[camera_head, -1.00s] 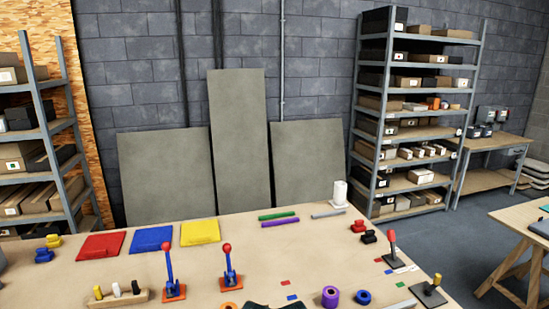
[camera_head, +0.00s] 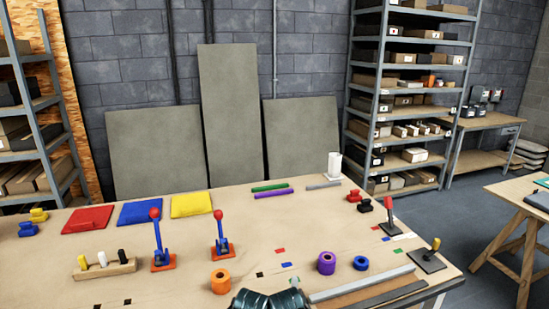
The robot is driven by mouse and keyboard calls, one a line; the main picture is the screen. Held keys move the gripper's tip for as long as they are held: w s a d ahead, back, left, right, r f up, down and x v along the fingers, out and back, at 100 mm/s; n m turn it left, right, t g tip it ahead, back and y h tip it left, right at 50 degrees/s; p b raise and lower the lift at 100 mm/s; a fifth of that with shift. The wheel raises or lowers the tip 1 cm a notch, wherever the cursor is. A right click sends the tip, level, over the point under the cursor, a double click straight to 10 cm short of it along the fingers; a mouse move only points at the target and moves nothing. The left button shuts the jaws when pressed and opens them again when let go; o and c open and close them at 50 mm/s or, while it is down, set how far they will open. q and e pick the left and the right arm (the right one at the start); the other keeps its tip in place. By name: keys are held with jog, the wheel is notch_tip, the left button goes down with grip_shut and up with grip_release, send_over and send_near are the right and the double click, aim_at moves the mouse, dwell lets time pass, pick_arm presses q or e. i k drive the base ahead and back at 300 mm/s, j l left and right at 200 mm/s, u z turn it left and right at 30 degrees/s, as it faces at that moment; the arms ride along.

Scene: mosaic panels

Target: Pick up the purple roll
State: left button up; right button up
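The purple roll (camera_head: 326,263) stands on the right front part of the wooden table (camera_head: 180,287), its round top opening showing. A blue roll (camera_head: 361,263) lies just to its right. An orange roll (camera_head: 221,281) stands to its left. Nothing touches the purple roll. Dark rounded parts of my own body show at the bottom middle edge. Neither of my grippers can be made out in this view.
Two upright red-knobbed levers (camera_head: 220,235) stand left of the purple roll. A long grey metal strip (camera_head: 362,284) lies in front of it. A black-based lever (camera_head: 427,258) stands near the right corner. Green and purple bars (camera_head: 272,193) lie at the back. Small coloured chips lie between.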

aim_at(327, 263)
jog(key=i+z, duration=0.15)
jog(key=z, duration=1.55)
jog(key=j, duration=0.25)
jog(key=i+j, duration=0.15)
